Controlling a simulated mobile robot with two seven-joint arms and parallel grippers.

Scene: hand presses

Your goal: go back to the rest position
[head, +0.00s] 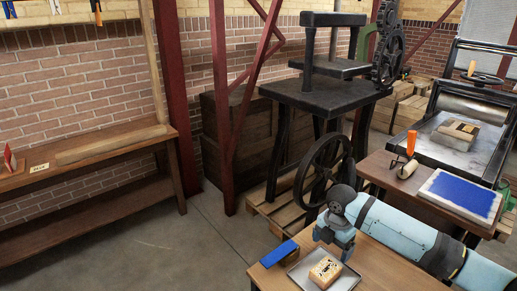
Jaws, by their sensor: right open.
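My right gripper (334,246) is at the lower middle of the head view, at the end of my light blue arm, which comes in from the right. Its fingers point down over the near wooden table, and it is open with nothing seen between the fingers. Below it a light wooden block (325,271) with dark markings lies in a shallow grey tray (349,281). A blue bar (280,254) lies left of the tray. The gripper appears apart from the block. My left gripper is not in view.
Behind stands a black press with a handwheel (323,172). At right, a side table holds a blue-inked slab (461,194) and an orange-handled roller (409,156). Beyond it a roller press carries a block (459,130). A bench (95,165) lines the left wall; floor between is clear.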

